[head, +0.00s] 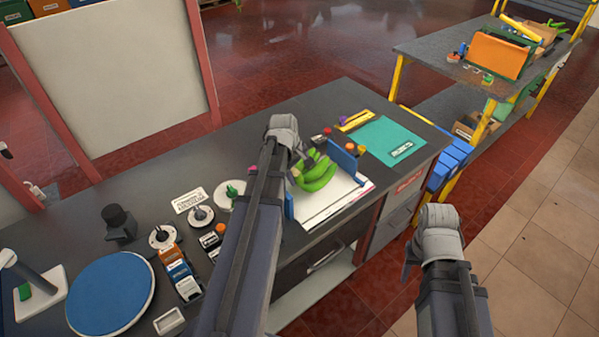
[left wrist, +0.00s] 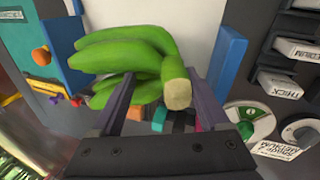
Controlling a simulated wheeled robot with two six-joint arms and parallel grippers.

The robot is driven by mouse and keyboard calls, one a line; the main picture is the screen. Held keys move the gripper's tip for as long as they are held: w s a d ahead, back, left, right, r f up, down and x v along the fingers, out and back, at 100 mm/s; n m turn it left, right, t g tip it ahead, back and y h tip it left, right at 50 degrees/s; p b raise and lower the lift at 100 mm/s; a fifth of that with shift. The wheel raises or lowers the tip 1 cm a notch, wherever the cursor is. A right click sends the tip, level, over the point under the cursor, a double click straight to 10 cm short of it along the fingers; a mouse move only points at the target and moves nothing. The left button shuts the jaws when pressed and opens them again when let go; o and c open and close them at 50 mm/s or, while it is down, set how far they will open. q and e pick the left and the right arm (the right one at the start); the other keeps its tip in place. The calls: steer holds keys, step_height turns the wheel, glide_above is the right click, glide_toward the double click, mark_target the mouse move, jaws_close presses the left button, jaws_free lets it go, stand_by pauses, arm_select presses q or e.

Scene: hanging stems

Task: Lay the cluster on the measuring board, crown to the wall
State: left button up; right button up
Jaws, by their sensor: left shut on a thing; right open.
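A green banana cluster (head: 318,176) is in my left gripper (head: 303,163), over the white measuring board (head: 318,208). The board has a blue upright wall (head: 290,207) at its left and a blue upright (head: 343,160) at its right. In the left wrist view the cluster (left wrist: 125,48) lies between the two fingers, with its cut crown (left wrist: 178,93) towards the blue wall (left wrist: 228,52) at right, a gap between them. I cannot tell whether the cluster touches the board. My right gripper (head: 410,263) is open and empty, off the counter's front edge.
A teal mat (head: 385,141) and yellow ruler (head: 355,120) lie right of the board. Left of it are a white dial (head: 230,194), several labelled blocks (head: 180,272) and a blue round plate (head: 110,292). A shelf rack (head: 450,70) stands at the right.

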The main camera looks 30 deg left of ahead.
mark_target(295, 171)
arm_select(q)
steer(key=shift+f+b, duration=1.75)
steer(key=shift+f, duration=0.15)
steer(key=shift+f+b, duration=0.4)
steer(key=o, duration=1.6)
steer(key=shift+r, duration=0.1)
steer(key=p+v, duration=0.7)
steer(key=shift+s+r+p, duration=0.15)
steer(key=shift+r+p, duration=0.15)
steer(key=shift+r, duration=0.1)
steer(key=shift+f, duration=0.1)
